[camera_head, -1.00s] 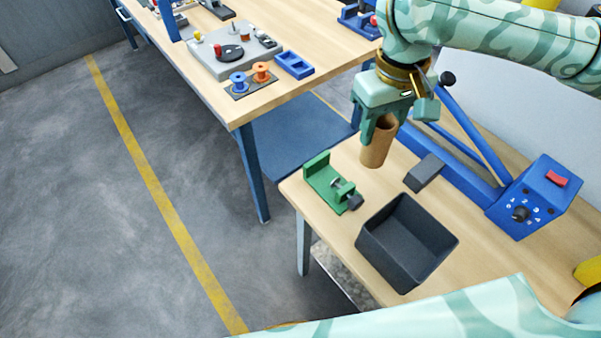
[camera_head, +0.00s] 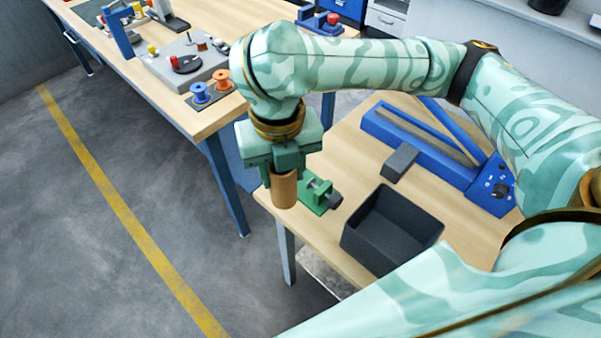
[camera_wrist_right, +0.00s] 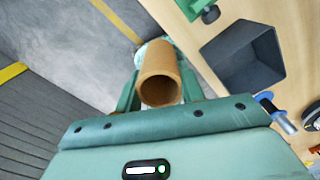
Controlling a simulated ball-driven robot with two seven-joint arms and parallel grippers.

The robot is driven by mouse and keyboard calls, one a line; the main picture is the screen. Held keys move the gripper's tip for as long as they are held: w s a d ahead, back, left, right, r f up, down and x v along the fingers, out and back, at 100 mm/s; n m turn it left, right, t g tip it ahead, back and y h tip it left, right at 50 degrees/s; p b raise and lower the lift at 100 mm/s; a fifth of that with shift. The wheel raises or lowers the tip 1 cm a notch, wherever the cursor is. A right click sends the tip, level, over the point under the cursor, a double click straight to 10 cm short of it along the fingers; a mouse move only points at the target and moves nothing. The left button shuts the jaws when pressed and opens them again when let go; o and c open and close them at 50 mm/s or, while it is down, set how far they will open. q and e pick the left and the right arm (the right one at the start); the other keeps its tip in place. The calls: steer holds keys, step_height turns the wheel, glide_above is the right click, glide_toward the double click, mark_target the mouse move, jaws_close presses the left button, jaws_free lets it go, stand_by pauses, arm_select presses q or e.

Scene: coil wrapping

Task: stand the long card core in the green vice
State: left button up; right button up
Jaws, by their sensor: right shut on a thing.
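The long card core (camera_head: 284,191) is a brown tube, held roughly upright below my right gripper (camera_head: 283,168). In the right wrist view the core (camera_wrist_right: 160,76) sits between the two fingers of my right gripper (camera_wrist_right: 158,92), its hollow end facing the camera. The green vice (camera_head: 320,193) is on the near table, just right of the core in the head view and partly hidden by the gripper and core. Part of the vice (camera_wrist_right: 196,8) shows at the top of the wrist view. The core is apart from the vice, near the table's left edge. My left gripper is out of view.
A dark open bin (camera_head: 392,230) stands right of the vice. A grey block (camera_head: 400,162) and a blue machine with a dial (camera_head: 440,160) are behind it. Another bench (camera_head: 200,112) with spools is at the back left. Open floor (camera_head: 75,220) lies left.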

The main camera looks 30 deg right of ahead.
steer(key=w+d+f+b, duration=0.2)
steer(key=w+f+b, duration=0.1)
steer(key=f, duration=0.1)
steer(key=w+d+f+b, duration=0.3)
steer(key=f, duration=0.1)
steer(key=w+d+f+b, duration=0.3)
steer(key=f+b, duration=0.1)
steer(key=f, duration=0.1)
steer(key=shift+w+d, duration=0.25)
steer(key=shift+w, duration=0.15)
steer(key=shift+s+r, duration=0.1)
steer(key=shift+r, duration=0.1)
steer(key=shift+f, duration=0.2)
steer(key=o, duration=1.1)
arm_select(q)
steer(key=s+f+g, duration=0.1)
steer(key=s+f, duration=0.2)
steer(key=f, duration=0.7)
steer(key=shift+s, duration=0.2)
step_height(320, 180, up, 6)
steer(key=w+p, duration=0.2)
steer(key=p, duration=0.5)
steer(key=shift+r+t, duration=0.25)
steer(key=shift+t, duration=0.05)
arm_select(e)
step_height(320, 180, up, 12)
steer(key=shift+r, duration=0.2)
